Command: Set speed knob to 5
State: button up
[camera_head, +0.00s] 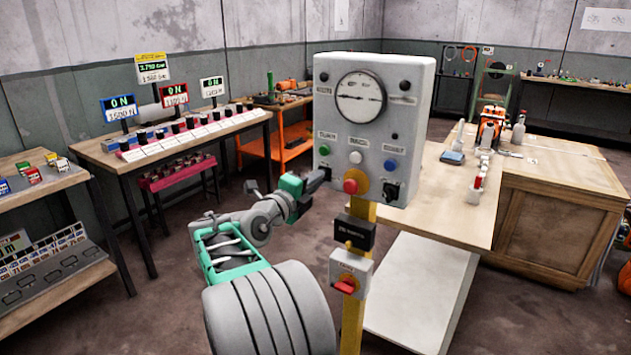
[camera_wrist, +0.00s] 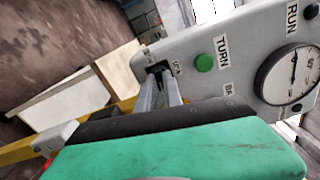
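A grey control box (camera_head: 415,120) carries a round gauge (camera_head: 360,97), coloured buttons and dark knobs. My gripper (camera_head: 322,177) reaches the box's lower left corner from the left. In the wrist view, my gripper's two fingers (camera_wrist: 163,88) lie close together, with their tips at a black knob (camera_wrist: 157,68) beside a small label. Whether they pinch this knob or only touch it is unclear. The knob's pointer and scale are hidden, so its setting is unreadable. Another black knob (camera_head: 391,191) sits at the box's lower right. I see no readable speed label.
A green button (camera_wrist: 204,62) is close to the fingers. A wooden workbench (camera_head: 545,190) stands right; a table with displays (camera_head: 180,140) stands left.

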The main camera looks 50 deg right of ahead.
grip_shut()
